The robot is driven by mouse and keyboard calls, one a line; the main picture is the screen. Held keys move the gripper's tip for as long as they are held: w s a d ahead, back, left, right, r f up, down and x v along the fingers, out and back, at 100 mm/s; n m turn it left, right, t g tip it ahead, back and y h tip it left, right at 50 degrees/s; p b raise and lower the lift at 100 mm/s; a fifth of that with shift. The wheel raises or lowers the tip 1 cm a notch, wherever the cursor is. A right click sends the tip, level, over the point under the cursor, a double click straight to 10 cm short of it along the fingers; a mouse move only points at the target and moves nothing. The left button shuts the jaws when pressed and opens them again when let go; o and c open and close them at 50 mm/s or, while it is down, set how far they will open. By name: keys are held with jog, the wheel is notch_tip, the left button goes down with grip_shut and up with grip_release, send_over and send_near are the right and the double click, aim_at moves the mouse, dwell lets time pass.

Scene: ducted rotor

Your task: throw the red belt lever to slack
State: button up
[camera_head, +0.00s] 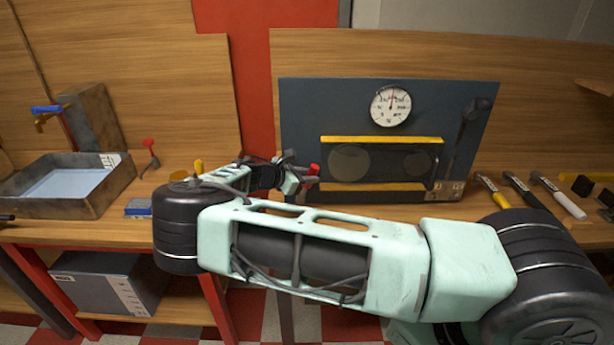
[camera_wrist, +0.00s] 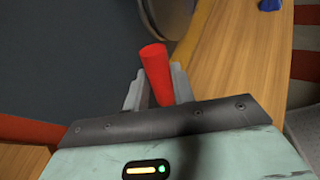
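The red belt lever's grip (camera_head: 313,169) shows at the lower left corner of the dark panel (camera_head: 300,110) in the head view. In the wrist view the red grip (camera_wrist: 156,75) stands slightly tilted between the two grey fingers. My gripper (camera_wrist: 157,85) has a finger close on each side of the grip, with no clear gap, and appears shut on it. In the head view my gripper (camera_head: 297,175) is just left of the red grip and partly hidden by my arm. The lever's shaft and pivot are hidden.
The panel carries a round gauge (camera_head: 391,106) and a dark window with yellow bars (camera_head: 381,140). Another red-topped lever (camera_head: 149,143) stands on the left bench beside a tray (camera_head: 100,203). Several tools, including a white-handled one (camera_head: 562,197), lie at right.

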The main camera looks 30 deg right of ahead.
jog(key=shift+a, duration=0.1)
grip_shut()
jog(key=w+a+f+n+h+b, duration=0.1)
jog(key=w+a+n+h+b, duration=0.2)
jog(key=b, duration=0.7)
jog(key=a+n+h, duration=0.1)
jog(key=a+h, duration=0.1)
jog(key=h, duration=0.1)
jog(key=shift+w+a+g+h, duration=0.25)
jog(key=shift+w+g+h, duration=0.05)
jog(key=shift+w+g, duration=0.1)
jog(key=shift+a, duration=0.1)
jog(key=o, duration=0.7)
grip_release()
jog(key=shift+a, duration=0.1)
jog(key=a+f+b, duration=0.1)
jog(key=a, duration=0.4)
jog(key=a+f+b, duration=0.1)
jog(key=a+b, duration=0.1)
jog(key=a, duration=0.4)
jog(key=a+f+b, duration=0.1)
jog(key=a+b, duration=0.1)
jog(key=a, duration=0.3)
jog(key=shift+a+f, duration=0.3)
jog(key=shift+a, duration=0.1)
